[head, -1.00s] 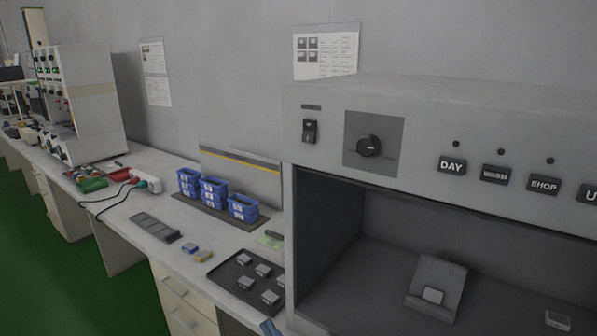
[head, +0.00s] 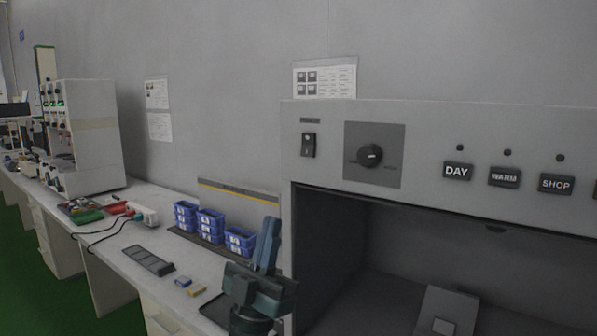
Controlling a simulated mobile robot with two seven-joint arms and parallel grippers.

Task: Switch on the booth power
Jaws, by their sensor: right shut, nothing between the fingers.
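The booth (head: 440,130) is a grey box on the right with an open front. Its power switch (head: 308,145) is a small black rocker at the upper left of the front panel; I cannot tell its state for sure. Its indicator lamps look dark. My right gripper (head: 270,228) points upward, shut and empty, in front of the bench by the booth's left edge. Its fingertips are below and left of the switch and appear apart from it. My left gripper is out of view.
A round dial (head: 370,156) is right of the switch, then the DAY (head: 457,171), WARM (head: 504,177) and SHOP (head: 556,184) buttons. Blue bins (head: 210,225) stand on the bench to the left. My gripper partly hides a dark tray (head: 213,312). A grey stand (head: 446,311) is inside the booth.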

